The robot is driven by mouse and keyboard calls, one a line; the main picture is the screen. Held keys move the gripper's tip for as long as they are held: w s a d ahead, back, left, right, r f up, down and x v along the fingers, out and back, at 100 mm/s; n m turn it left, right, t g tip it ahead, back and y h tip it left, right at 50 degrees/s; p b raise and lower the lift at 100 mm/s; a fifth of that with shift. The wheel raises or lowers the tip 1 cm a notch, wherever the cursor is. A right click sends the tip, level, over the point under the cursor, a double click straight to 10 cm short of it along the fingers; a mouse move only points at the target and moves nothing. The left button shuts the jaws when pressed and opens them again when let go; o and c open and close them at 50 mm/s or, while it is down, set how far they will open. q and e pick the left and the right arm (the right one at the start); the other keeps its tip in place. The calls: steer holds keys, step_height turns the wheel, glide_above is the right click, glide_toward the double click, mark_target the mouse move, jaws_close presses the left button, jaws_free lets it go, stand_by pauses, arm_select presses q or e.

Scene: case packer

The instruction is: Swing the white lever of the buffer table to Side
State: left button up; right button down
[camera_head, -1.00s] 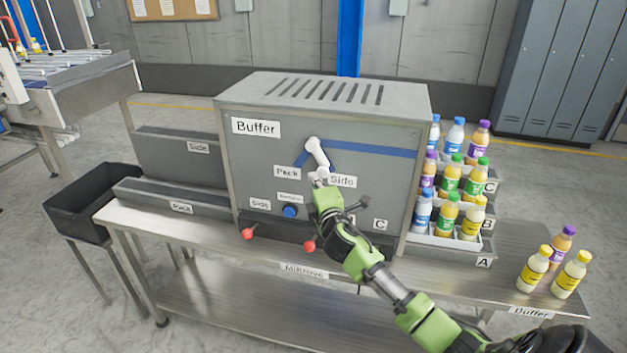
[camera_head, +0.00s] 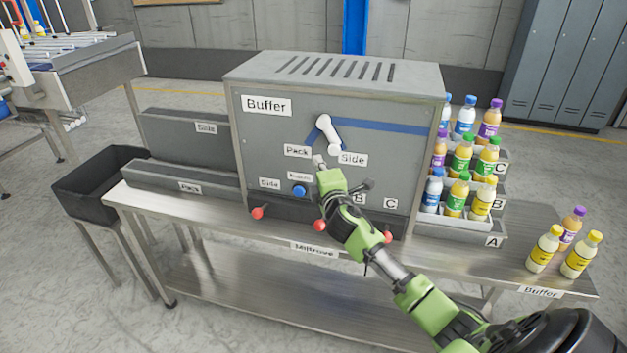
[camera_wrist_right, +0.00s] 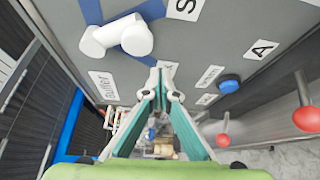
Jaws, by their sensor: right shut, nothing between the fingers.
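The white lever (camera_head: 328,135) is on the front of the grey buffer box (camera_head: 400,160). It hangs from its pivot and points down, tilted slightly right, with its knob between the Pack label (camera_head: 297,151) and the Side label (camera_head: 353,159). My right gripper (camera_head: 318,161) is shut and empty, just below and left of the knob, near the panel. In the right wrist view the closed fingertips (camera_wrist_right: 163,88) are apart from the lever (camera_wrist_right: 118,37). My left gripper is not in view.
A blue button (camera_head: 299,191) and red knobs (camera_head: 257,212) sit low on the box. Bottles fill the stepped racks (camera_head: 488,240) at right, and loose bottles (camera_head: 545,250) stand on the metal table (camera_head: 240,239). A black bin (camera_head: 85,195) stands at left.

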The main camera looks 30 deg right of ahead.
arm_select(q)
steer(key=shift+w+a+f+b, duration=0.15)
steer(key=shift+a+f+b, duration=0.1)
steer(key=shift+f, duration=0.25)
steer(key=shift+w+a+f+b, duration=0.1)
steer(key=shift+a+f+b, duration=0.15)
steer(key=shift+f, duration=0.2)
arm_select(e)
steer(key=s+a+r, duration=0.2)
steer(key=s+a, duration=0.3)
steer(key=s, duration=0.3)
steer(key=shift+r, duration=0.2)
steer(key=shift+a, duration=0.15)
